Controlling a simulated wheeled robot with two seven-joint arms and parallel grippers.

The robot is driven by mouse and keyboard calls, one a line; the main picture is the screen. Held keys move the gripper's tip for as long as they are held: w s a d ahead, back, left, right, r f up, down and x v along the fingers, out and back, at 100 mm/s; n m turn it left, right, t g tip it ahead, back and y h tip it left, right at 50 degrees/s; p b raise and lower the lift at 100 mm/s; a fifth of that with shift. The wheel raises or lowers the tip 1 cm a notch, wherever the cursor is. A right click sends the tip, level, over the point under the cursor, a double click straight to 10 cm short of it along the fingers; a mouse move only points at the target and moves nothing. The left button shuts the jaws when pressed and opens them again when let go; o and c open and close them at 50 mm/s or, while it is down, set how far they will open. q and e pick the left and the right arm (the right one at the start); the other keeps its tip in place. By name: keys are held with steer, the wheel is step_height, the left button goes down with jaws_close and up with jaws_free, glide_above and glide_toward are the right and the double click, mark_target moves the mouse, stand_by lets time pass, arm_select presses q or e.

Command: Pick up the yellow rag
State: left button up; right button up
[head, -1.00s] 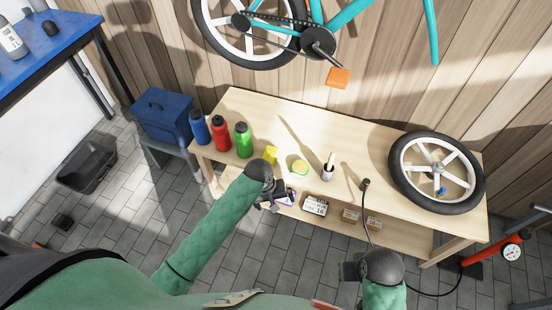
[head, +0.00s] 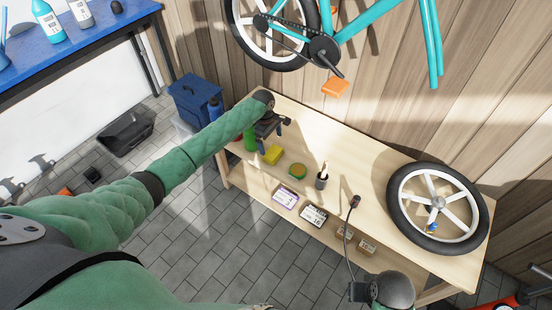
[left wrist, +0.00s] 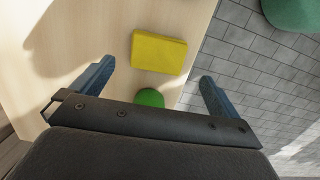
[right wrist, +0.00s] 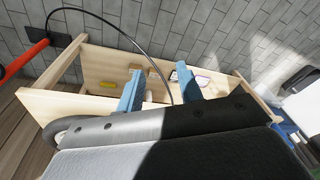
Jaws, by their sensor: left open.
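The yellow rag (head: 273,154) lies as a folded, block-like shape on the wooden workbench (head: 355,150), near its front edge, between the bottles and a round green-and-orange item. In the left wrist view the rag (left wrist: 159,50) shows fully, ahead of and between the spread fingers. My left gripper (head: 275,128) is open and empty, above the bench beside the rag on its far side. My right gripper (right wrist: 160,88) is open and empty in the right wrist view, off the bench's front right side. In the head view its fingers are unclear.
A green bottle (head: 250,142) stands close beside the left gripper, with other bottles partly hidden by my arm. Several boxes lie on the lower shelf.

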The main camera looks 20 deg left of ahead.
mark_target(273, 152)
arm_select(q)
steer(key=shift+w+a+r, duration=0.1)
steer(key=shift+w+a, duration=0.15)
steer(key=shift+a, duration=0.05)
steer(key=shift+n, duration=0.3)
steer(key=shift+f, duration=0.5)
steer(key=shift+d+f, duration=0.15)
steer(key=shift+f, duration=0.55)
steer(key=f+p, duration=0.1)
steer(key=f, duration=0.1)
steer(key=d+f, duration=0.1)
steer(key=f, duration=0.1)
steer(key=shift+s+f+p, duration=0.1)
steer(key=shift+f+p, duration=0.05)
steer(key=shift+p, duration=0.2)
steer(key=shift+f, duration=0.45)
steer(key=c, duration=0.9)
arm_select(e)
step_height(273, 152, down, 7)
steer(key=shift+w+a, duration=0.2)
steer(key=shift+w, duration=0.1)
